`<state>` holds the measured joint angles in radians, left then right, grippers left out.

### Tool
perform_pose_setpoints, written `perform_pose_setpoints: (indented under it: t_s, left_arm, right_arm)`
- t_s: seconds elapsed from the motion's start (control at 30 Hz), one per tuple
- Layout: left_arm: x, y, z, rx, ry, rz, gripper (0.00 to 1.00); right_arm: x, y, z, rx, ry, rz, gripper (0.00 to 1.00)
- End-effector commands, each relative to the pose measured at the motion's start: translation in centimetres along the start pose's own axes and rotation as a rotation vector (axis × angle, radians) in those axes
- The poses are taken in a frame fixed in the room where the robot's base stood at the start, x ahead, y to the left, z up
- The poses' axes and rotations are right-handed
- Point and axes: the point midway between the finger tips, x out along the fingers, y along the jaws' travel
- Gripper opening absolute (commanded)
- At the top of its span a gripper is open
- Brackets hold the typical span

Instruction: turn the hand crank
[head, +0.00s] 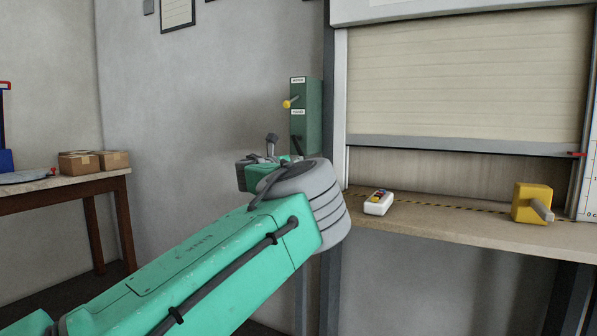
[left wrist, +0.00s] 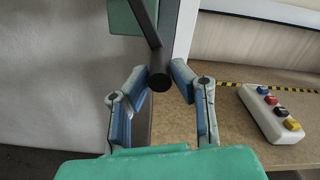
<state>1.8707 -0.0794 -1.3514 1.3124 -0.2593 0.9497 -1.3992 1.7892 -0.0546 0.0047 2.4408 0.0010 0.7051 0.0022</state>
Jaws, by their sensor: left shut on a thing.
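The hand crank's dark arm (left wrist: 147,25) runs down the left wrist view to a round dark handle end (left wrist: 160,78). The blue-padded fingers of my left gripper (left wrist: 160,80) are shut on this handle, one on each side. In the head view my left gripper (head: 272,158) is below and left of the green wall box (head: 313,115), partly hidden by my own wrist. The box carries a yellow-knobbed lever (head: 290,103) and small labels. The roller shutter (head: 465,80) is partly raised, its bottom bar (head: 450,147) above the counter. My right gripper is not in view.
A white control with coloured buttons (head: 378,203) lies on the counter (head: 440,221), right of my gripper. A yellow block with a grey peg (head: 531,202) stands further right. A grey post (head: 333,90) borders the shutter. Cardboard boxes (head: 78,163) stand on a left table (head: 50,187).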

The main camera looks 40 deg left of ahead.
Motion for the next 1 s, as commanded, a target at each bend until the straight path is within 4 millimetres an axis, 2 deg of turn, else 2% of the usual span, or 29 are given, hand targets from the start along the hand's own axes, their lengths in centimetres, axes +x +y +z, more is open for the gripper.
perform_pose_setpoints:
  t_s: [0.03,0.3,0.93,0.97,1.0]
  left_arm:
    - [0.1,0.2,-0.9,0.03,0.009,-0.003,0.0]
    - [0.1,1.1,-0.9,0.15,0.011,-0.003,0.0]
    - [0.1,1.5,-0.9,0.189,0.014,-0.002,0.0]
    - [0.1,1.5,-0.9,0.189,0.014,-0.001,0.3]
    - [0.1,1.5,-0.9,0.189,0.014,-0.001,0.39]
  right_arm:
    - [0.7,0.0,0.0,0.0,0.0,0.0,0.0]
    - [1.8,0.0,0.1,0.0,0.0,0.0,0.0]
    - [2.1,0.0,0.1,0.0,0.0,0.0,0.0]
    - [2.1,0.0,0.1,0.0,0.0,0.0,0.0]
    - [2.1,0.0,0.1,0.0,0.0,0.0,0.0]
